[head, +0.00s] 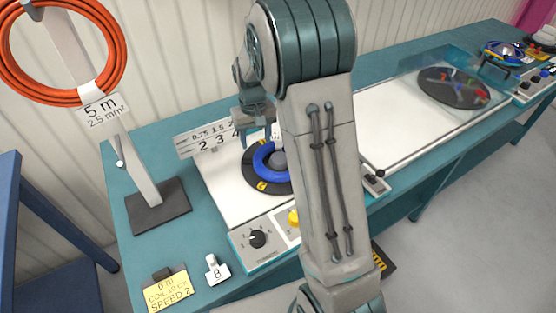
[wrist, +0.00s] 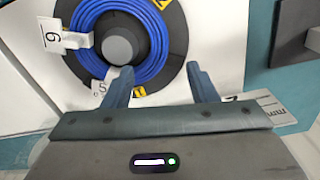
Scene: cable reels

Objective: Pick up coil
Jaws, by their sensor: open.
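A blue coil (head: 264,160) lies around a grey hub on a black disc at the near end of the bench, partly hidden by my arm in the head view. In the wrist view the blue coil (wrist: 158,45) rings the grey hub (wrist: 118,49), with white tags at its left and lower edge. My gripper (head: 256,127) is above the disc. In the wrist view my gripper (wrist: 161,82) is open with nothing between its fingers. The left finger overlaps the disc near the coil's lower edge, and the right finger is over the white surface beside the disc.
An orange coil (head: 68,97) hangs on a stand with a "5 m" card at the left. A sign with numbers (head: 205,139) stands behind the blue coil. A control panel (head: 257,240) and a yellow card (head: 168,290) are in front. Another disc under a clear cover (head: 452,87) is farther right.

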